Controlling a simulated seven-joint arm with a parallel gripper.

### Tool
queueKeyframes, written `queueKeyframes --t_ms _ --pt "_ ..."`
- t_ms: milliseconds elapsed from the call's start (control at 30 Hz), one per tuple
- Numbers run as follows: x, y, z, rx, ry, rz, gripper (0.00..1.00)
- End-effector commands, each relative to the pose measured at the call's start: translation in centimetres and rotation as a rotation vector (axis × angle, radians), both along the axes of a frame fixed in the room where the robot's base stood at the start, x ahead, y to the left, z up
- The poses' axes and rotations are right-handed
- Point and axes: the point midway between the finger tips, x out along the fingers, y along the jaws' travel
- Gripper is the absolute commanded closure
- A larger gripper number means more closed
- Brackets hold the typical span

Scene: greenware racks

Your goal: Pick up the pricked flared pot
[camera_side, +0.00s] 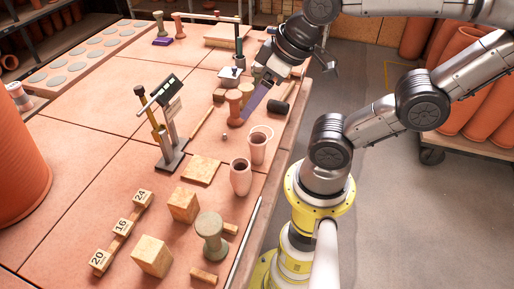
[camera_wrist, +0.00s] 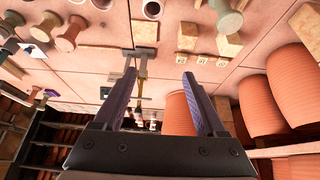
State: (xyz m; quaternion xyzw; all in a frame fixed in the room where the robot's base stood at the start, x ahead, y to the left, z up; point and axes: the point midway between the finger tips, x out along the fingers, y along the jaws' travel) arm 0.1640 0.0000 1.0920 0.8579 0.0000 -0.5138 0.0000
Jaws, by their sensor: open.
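Several flared pots stand on the table; prick marks are too small to make out, so I cannot tell which one is pricked. A reddish flared pot (camera_side: 235,107) stands right beside my gripper (camera_side: 250,108) in the side view, with a browner one (camera_side: 246,91) just behind it. Two flared pots also show at the upper left in the wrist view, one reddish (camera_wrist: 70,34) and one tan (camera_wrist: 46,27). A grey-green flared pot (camera_side: 212,238) stands at the front. Two more, brown (camera_side: 159,24) and reddish (camera_side: 180,27), stand far back. My gripper's fingers are apart and empty in the wrist view (camera_wrist: 160,82).
A dark gauge stand (camera_side: 172,135) rises left of my gripper. Two pinkish cups (camera_side: 240,178) (camera_side: 259,149) stand near the right edge. A black-headed mallet (camera_side: 278,106) lies close by. Wooden blocks (camera_side: 184,205) and a numbered strip (camera_side: 122,227) lie in front.

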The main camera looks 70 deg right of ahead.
Motion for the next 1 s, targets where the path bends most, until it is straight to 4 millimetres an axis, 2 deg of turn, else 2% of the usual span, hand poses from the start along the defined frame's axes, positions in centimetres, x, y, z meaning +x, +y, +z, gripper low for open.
queueKeyframes --t_ms 33,100,133,400,533,667,767,867,1000 --pt "0.0 0.0 0.0 0.0 0.0 0.0 0.16" --pt "0.0 0.0 0.0 0.0 0.0 0.0 0.03" --pt "0.0 0.0 0.0 0.0 0.0 0.0 0.0" --pt "0.0 0.0 0.0 0.008 0.0 -0.015 0.0" --pt "0.2 0.0 0.2 0.07 -0.012 -0.128 0.0" --pt "1.4 0.0 0.9 0.201 -0.04 -0.358 0.0" --pt "2.9 -0.6 0.6 0.312 -0.025 -0.597 0.0" --pt "4.6 -1.8 -0.3 0.414 0.001 -0.87 0.0" --pt "6.8 -4.7 -2.9 0.533 0.046 -1.298 0.0"
